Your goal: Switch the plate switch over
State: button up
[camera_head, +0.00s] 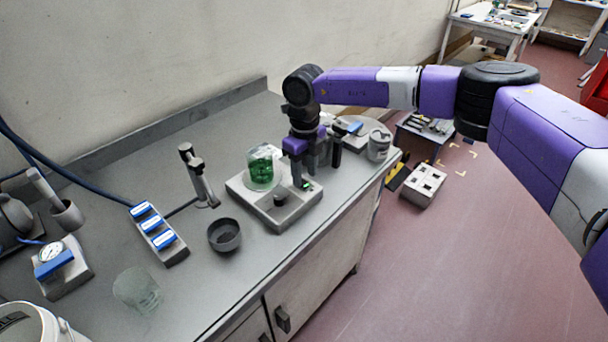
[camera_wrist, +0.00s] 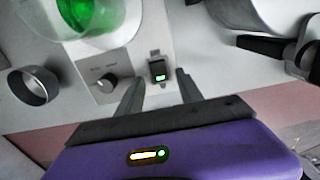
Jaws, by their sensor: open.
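The plate (camera_head: 240,187) is a flat grey unit on the bench, with a beaker of green liquid (camera_head: 263,170) standing on it. Its switch (camera_wrist: 158,71) is a small dark rocker with a lit green mark, on the plate's front panel. In the head view the switch (camera_head: 307,185) shows as a green spot. A knob (camera_wrist: 104,84) sits to its left in the wrist view. My gripper (camera_wrist: 160,92) is open and empty, with a finger on either side of the switch in that view. In the head view my gripper (camera_head: 311,165) hangs over the plate's right end. Contact cannot be told.
A dark bowl (camera_head: 224,235), a block with blue-topped parts (camera_head: 158,236), a stand (camera_head: 198,176) and an empty glass (camera_head: 137,290) are left of the plate. A grey canister (camera_head: 378,145) stands to the right. The bench front edge is close.

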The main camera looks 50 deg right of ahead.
jog(key=shift+f, duration=0.9)
grip_shut()
jog(key=shift+w+f+g+b, duration=0.15)
jog(key=shift+w+g+b, duration=0.15)
jog(key=shift+g+b, duration=0.5)
jog(key=shift+g, duration=0.6)
grip_release()
jog(key=shift+w+r, duration=0.1)
jog(key=shift+r, duration=0.1)
